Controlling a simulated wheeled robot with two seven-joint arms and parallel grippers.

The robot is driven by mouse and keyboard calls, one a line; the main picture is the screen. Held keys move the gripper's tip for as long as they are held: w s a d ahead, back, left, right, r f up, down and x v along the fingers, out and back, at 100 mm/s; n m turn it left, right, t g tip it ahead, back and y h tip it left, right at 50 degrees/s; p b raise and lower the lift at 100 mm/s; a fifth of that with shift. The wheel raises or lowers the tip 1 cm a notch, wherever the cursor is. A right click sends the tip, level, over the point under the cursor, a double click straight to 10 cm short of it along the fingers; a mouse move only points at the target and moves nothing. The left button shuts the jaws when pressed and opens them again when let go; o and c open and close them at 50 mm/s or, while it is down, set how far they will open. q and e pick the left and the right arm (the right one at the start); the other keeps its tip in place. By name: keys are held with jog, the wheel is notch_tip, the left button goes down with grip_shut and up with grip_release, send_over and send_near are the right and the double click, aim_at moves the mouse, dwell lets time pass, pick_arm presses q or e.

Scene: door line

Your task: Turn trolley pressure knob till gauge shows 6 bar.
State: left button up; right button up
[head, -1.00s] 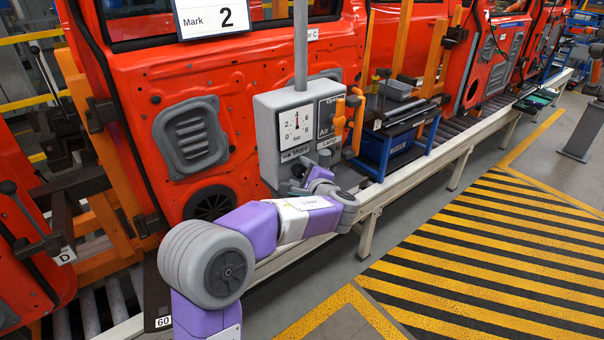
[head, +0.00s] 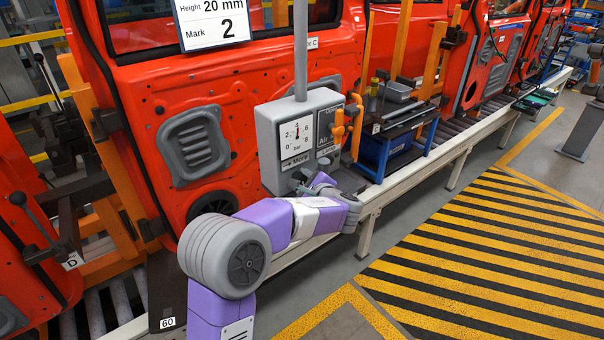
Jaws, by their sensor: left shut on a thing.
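The grey control box (head: 268,135) hangs from a pole in front of the red door. Its white gauge (head: 297,140) is marked in bar from 0 to 8. The thin needle points about straight up, near the 4; its exact reading is too small to tell. A "More" arrow label (head: 297,161) sits below the gauge. My left gripper (head: 307,183) is at the lower front of the box, shut on what appears to be the pressure knob. The knob is hidden behind the fingers and wrist. My right gripper is not in view.
A blue trolley frame (head: 377,150) with a dark top stands to the right. A pale conveyor rail (head: 440,152) runs below. The striped floor (head: 480,240) is clear.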

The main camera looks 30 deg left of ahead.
pick_arm(q)
jog(key=m+g+p, duration=0.1)
jog(key=p, duration=0.1)
jog(key=m+p, duration=0.2)
jog(key=p, duration=0.1)
jog(key=m+g+p, duration=0.1)
jog(key=p, duration=0.2)
jog(key=shift+w+d+r+m+g+y, duration=0.1)
jog(key=shift+w+r+m+g+y, duration=0.05)
jog(key=shift+r+m+g+y, duration=0.2)
jog(key=shift+f+m+g+y+p, duration=0.15)
jog(key=shift+m+g+y+p, duration=0.15)
jog(key=shift+m+p, duration=0.65)
jog(key=shift+f+m+g+p, duration=0.15)
jog(key=shift+m+g+p, duration=0.2)
jog(key=shift+p, duration=0.2)
jog(key=o, duration=1.1)
jog(key=shift+c, duration=0.2)
